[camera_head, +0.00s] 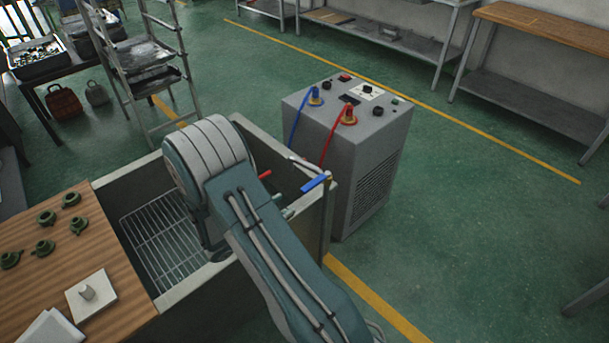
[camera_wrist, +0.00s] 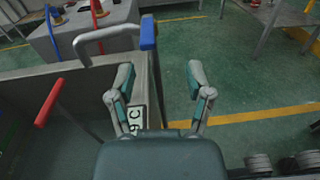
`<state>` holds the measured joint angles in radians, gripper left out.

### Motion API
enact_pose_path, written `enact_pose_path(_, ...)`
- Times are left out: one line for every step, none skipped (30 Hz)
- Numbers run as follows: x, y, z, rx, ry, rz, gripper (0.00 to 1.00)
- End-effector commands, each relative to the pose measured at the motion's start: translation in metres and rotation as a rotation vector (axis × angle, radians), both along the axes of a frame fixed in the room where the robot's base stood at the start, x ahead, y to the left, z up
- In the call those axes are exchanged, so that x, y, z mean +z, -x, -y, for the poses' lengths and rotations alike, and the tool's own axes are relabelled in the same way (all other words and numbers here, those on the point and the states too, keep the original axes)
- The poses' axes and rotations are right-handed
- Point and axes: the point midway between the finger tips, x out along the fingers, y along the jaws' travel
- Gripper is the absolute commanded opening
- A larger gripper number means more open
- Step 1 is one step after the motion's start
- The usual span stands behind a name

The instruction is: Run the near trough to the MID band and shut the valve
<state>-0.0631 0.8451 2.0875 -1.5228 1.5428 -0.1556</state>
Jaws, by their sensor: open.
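The grey trough (camera_head: 128,190) stands in front of me with a wire rack (camera_head: 165,240) inside. My arm covers its middle, and I see no level bands. A blue lever (camera_head: 314,183) sits at its right end beside a curved metal pipe (camera_wrist: 108,36). A red lever (camera_head: 265,175) is over the trough side. In the wrist view the blue lever (camera_wrist: 148,33) is upright beyond my fingers, and the red lever (camera_wrist: 48,103) is to the left, tilted. My gripper (camera_wrist: 160,85) is open and empty, apart from both levers. Whether water runs cannot be told.
A grey machine (camera_head: 345,150) with a blue and a red hose stands behind the trough's right end. A wooden board (camera_head: 45,290) with several green parts and a white block (camera_head: 92,295) is at left. The green floor at right is clear.

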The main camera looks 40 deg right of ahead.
Motion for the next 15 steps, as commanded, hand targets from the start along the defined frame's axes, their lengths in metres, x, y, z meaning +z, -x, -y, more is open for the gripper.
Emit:
enact_pose_path(-0.008, -0.003, -0.001, 0.024, 0.019, -0.025, 0.66)
enact_pose_path(-0.012, -0.004, -0.001, 0.035, 0.026, -0.035, 0.66)
enact_pose_path(-0.014, -0.006, -0.001, 0.048, 0.033, -0.044, 0.66)
enact_pose_path(-0.016, -0.007, -0.001, 0.054, 0.037, -0.048, 0.66)
enact_pose_path(-0.017, -0.007, -0.001, 0.057, 0.040, -0.051, 0.66)
enact_pose_path(-0.017, -0.007, 0.001, 0.059, 0.041, -0.053, 0.66)
enact_pose_path(-0.017, -0.008, 0.002, 0.059, 0.042, -0.053, 0.66)
enact_pose_path(-0.017, -0.008, 0.005, 0.059, 0.042, -0.053, 0.66)
enact_pose_path(-0.017, -0.008, 0.009, 0.058, 0.042, -0.052, 0.66)
enact_pose_path(-0.017, -0.008, 0.013, 0.056, 0.042, -0.052, 0.66)
enact_pose_path(-0.017, -0.008, 0.018, 0.055, 0.041, -0.052, 0.66)
enact_pose_path(-0.017, -0.009, 0.025, 0.055, 0.041, -0.052, 0.66)
enact_pose_path(-0.017, -0.009, 0.031, 0.053, 0.041, -0.052, 0.66)
enact_pose_path(-0.017, -0.010, 0.037, 0.054, 0.041, -0.052, 0.66)
enact_pose_path(-0.017, -0.010, 0.045, 0.052, 0.041, -0.051, 0.66)
